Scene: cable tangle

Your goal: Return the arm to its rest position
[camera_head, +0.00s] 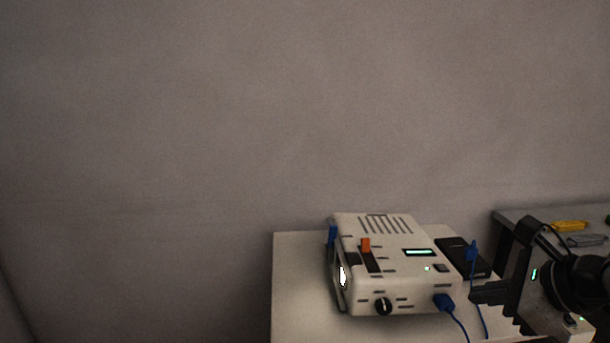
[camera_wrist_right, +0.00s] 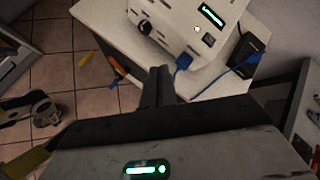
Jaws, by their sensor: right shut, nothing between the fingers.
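My right gripper (camera_head: 478,293) is at the right of the head view, just right of the white device's front corner. Its fingers are shut and empty. In the right wrist view the closed fingers (camera_wrist_right: 158,86) point toward the device's front edge, near a blue plug, and appear apart from it. The white device (camera_head: 385,255) sits on a light table, with an orange switch, a lit green display and a black knob. A blue plug (camera_head: 443,302) is in its front, with a blue cable running down. My left gripper is in neither view.
The light table (camera_head: 300,290) carries the device and a black box (camera_head: 465,257) with another blue plug (camera_head: 471,251). A grey surface at the right holds a yellow item (camera_head: 569,226). In the right wrist view, the tiled floor (camera_wrist_right: 55,72) has small objects lying on it.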

